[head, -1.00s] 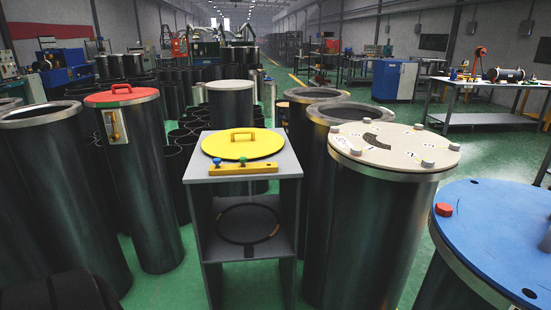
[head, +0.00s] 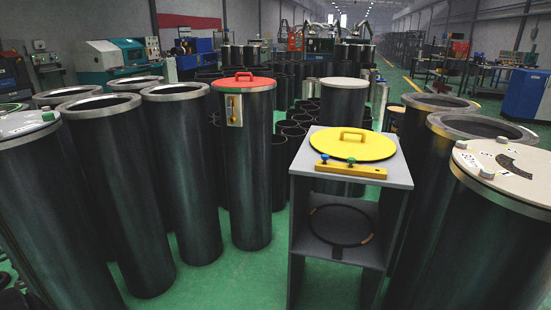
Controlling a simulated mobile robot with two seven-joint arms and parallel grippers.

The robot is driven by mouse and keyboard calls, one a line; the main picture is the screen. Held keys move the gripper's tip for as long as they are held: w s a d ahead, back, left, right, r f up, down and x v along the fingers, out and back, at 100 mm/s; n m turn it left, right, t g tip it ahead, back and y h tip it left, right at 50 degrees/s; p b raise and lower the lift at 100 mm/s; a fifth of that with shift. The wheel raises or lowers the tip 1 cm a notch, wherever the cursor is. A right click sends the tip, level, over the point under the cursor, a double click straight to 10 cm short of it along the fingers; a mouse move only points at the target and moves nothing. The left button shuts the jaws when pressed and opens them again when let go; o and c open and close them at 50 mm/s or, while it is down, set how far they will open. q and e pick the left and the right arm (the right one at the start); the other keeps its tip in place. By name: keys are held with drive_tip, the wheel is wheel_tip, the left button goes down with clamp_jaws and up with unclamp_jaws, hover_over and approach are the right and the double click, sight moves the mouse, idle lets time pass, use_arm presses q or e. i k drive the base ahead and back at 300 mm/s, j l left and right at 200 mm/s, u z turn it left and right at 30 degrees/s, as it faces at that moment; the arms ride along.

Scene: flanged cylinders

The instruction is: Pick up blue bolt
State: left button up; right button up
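A small blue bolt (head: 325,157) stands at the left end of a yellow bar (head: 350,171). A green bolt (head: 351,161) stands beside it on the same bar. The bar lies along the front edge of the top of a grey stand (head: 395,178), in front of a round yellow lid (head: 352,146) with a handle. Neither of my grippers shows in the head view.
Tall dark cylinders (head: 180,170) crowd the left. One has a red lid (head: 243,82), just left of the stand. More cylinders (head: 440,150) stand close on the right. Green floor (head: 235,280) is open left of the stand.

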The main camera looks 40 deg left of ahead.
sight(324, 157)
drive_tip(key=u, duration=0.85)
drive_tip(key=i+j+z, duration=0.25)
drive_tip(key=i, duration=0.35)
drive_tip(key=l, duration=0.1)
